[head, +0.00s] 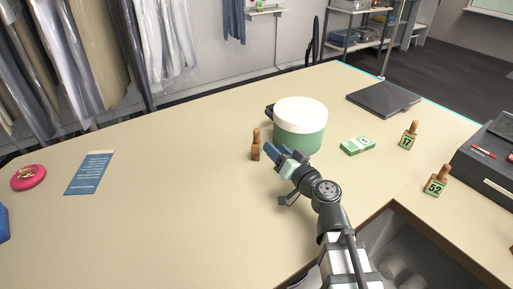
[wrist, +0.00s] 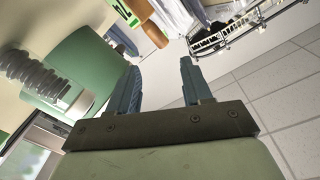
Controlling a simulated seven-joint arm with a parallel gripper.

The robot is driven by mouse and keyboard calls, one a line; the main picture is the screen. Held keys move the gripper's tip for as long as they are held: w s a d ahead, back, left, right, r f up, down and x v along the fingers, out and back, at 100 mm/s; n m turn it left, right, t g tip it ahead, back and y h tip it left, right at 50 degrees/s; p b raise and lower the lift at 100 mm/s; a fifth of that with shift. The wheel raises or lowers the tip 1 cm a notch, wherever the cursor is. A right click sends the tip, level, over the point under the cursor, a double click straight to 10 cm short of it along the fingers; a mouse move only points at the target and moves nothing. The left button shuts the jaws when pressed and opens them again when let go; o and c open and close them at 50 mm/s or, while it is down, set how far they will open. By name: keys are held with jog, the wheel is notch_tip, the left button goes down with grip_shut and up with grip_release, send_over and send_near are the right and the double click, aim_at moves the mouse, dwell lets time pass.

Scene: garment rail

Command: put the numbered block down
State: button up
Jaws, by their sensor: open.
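A wooden numbered block (head: 256,146) with a knob on top stands upright on the beige counter (head: 190,190), left of the white-lidded green tub. Its number does not show in the head view. My gripper (head: 273,150) is just to the right of this block, with its blue fingers pointing toward it. In the wrist view my gripper (wrist: 160,78) has its fingers apart with nothing between them. A wooden block (wrist: 151,28) with a green number label shows beyond the fingertips in the wrist view, apart from them. Its number is cut off.
The green tub (head: 298,135) stands close behind my gripper. A green-and-white pack (head: 358,146), block 77 (head: 408,138) and block 52 (head: 435,185) are to the right. A blue card (head: 90,172) and pink dish (head: 28,178) lie far left. The counter's left middle is clear.

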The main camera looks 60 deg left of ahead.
aim_at(257, 136)
jog(key=m, duration=0.5)
jog(key=a+m+t, duration=0.1)
jog(key=m, duration=0.2)
jog(key=shift+s+a+f, duration=0.1)
jog(key=shift+s+f, duration=0.1)
jog(key=shift+f, duration=0.05)
jog(key=m, duration=0.5)
jog(key=shift+s+a+f+t, duration=0.1)
jog(key=shift+s+a+t, duration=0.05)
jog(key=shift+a+t, duration=0.25)
jog(key=m, duration=0.3)
jog(key=shift+s+a+m+t, duration=0.2)
jog(key=shift+m+t, duration=0.1)
jog(key=shift+m, duration=0.1)
jog(key=m, duration=0.4)
jog(key=m+t, duration=0.1)
jog(key=m, duration=0.2)
jog(key=shift+s+a+f+h, duration=0.1)
jog(key=shift+s+a+h, duration=0.1)
jog(key=shift+a+h, duration=0.15)
jog(key=m, duration=0.5)
jog(key=shift+s+a+t, duration=0.2)
jog(key=shift+a+t, duration=0.1)
jog(key=m, duration=0.4)
jog(key=shift+s+a+t, duration=0.1)
jog(key=shift+a+t, duration=0.1)
jog(key=shift+t, duration=0.1)
jog(key=shift+x, duration=3.8)
